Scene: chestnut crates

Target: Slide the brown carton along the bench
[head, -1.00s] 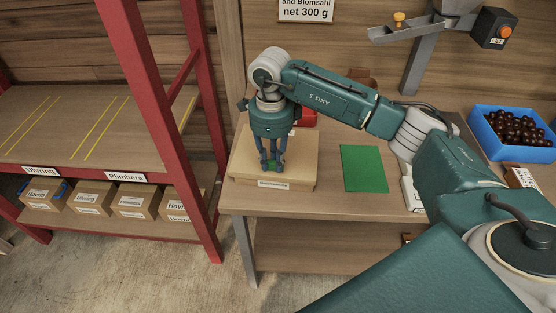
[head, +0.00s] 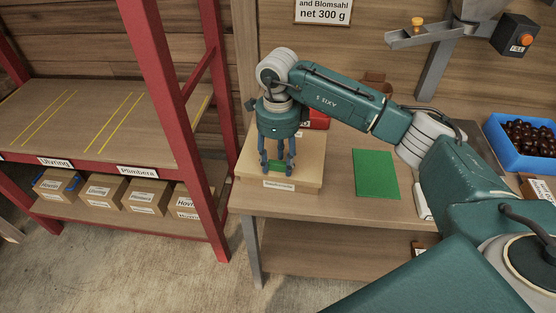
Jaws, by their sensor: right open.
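The brown carton (head: 312,172) lies flat on the left end of the wooden bench (head: 345,207), with a white label on its front side. My right gripper (head: 277,171) points straight down over the carton's top, left of its middle. The gripper hides part of the carton. My left gripper is not in view.
A green mat (head: 376,175) lies right of the carton, with bare bench between. A red object (head: 318,121) is behind the carton. A blue crate of chestnuts (head: 510,150) stands far right. A red-framed shelf (head: 187,120) with small cartons below stands left of the bench.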

